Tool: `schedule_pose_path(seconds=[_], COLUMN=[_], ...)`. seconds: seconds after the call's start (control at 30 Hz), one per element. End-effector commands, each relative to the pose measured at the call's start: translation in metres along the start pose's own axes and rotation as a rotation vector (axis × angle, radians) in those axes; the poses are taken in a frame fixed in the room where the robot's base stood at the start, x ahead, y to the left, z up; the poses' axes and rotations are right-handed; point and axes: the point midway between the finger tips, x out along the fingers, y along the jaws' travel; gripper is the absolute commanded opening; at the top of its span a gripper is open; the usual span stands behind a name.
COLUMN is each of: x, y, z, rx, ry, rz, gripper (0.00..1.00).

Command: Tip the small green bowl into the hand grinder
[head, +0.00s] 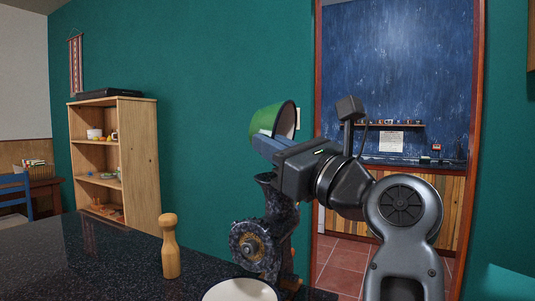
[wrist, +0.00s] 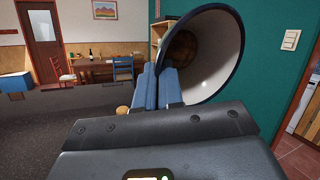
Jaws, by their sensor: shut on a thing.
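The small green bowl (head: 263,121) is tilted on its side in the head view, its mouth facing right, above the hand grinder. My gripper (head: 268,146) is shut on the bowl's lower edge. In the wrist view the bowl (wrist: 226,62) shows a pale inside and a dark rim, with a brown patch deep inside that may be contents. The blue fingers (wrist: 158,88) pinch its left edge. The dark, speckled hand grinder (head: 276,212), with a toothed wheel on its side, stands upright on the counter below my gripper. Its top opening is mostly hidden.
A white round dish (head: 240,291) sits at the counter's front, close to the grinder's base. A wooden mill (head: 170,248) stands upright to the left. The dark counter (head: 85,262) is clear further left. A wooden shelf (head: 140,165) stands behind.

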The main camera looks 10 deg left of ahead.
Motion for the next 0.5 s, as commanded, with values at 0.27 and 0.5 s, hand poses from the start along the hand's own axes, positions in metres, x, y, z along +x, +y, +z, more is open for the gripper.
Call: schedule_pose_path(seconds=[0.27,0.5], x=[0.0,0.001], y=[-0.006,-0.012], z=[-0.002,-0.003], rx=[0.027,0.049], ry=[-0.06,-0.11], rz=[-0.025,-0.046], gripper=[0.0,0.0])
